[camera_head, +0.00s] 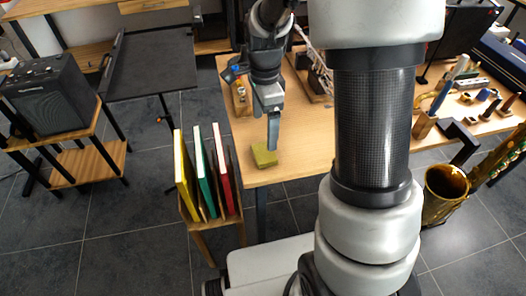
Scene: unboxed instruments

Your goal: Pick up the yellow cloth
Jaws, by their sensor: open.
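The yellow cloth (264,156) is a small folded, olive-yellow block. It lies flat on the wooden table near the table's front left edge. My gripper (272,146) points down just above the cloth, with its fingertips at or slightly over the cloth's far right part. From this angle the fingers overlap each other, and I cannot tell whether they touch the cloth. My gripper is open and the cloth is not held.
The wooden table (300,165) has clear room around the cloth. A small wooden item (240,98) stands behind on the left. A rack holds yellow, green and red books (203,170) left of the table. Tools in a wooden holder (425,124) stand right. A brass instrument (444,190) is at far right.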

